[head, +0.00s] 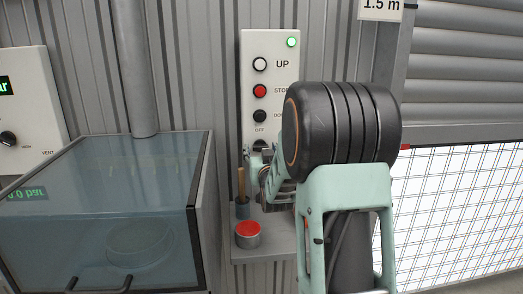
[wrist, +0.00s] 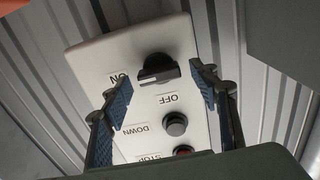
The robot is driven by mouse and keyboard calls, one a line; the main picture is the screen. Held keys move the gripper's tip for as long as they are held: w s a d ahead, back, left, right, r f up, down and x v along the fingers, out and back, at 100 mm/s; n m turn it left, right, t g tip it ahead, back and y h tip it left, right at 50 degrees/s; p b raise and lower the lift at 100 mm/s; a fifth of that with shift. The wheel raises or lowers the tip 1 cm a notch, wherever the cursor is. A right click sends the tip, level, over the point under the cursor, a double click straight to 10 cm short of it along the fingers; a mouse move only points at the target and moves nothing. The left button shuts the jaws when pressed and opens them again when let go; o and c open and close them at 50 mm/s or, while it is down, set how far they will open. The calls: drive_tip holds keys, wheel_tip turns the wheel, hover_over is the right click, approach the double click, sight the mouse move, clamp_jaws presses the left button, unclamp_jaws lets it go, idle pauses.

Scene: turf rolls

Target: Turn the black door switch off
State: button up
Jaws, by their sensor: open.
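The black door switch (wrist: 158,70) is a rotary knob on a white control panel (wrist: 95,50), which appears upside down in the wrist view. Its grip bar lies roughly across the picture. A pale mark shows at its left end, on the side of the ON label (wrist: 120,78); the OFF label (wrist: 167,98) is below it. My gripper (wrist: 163,88) is open, with one blue-padded finger on each side of the switch in the picture. I see no contact. In the head view my gripper (head: 258,158) is at the panel's lower part, and my arm hides much of that area.
The panel also has a white UP button (head: 260,64), a red STOP button (head: 259,90), a black DOWN button (head: 260,116) and a lit green lamp (head: 291,42). Below are a wooden-handled tool (head: 241,184) and a red-topped tin (head: 248,234). A glass-topped box (head: 100,185) stands left.

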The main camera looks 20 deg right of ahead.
drive_tip(key=c, duration=1.2)
drive_tip(key=shift+o, duration=0.2)
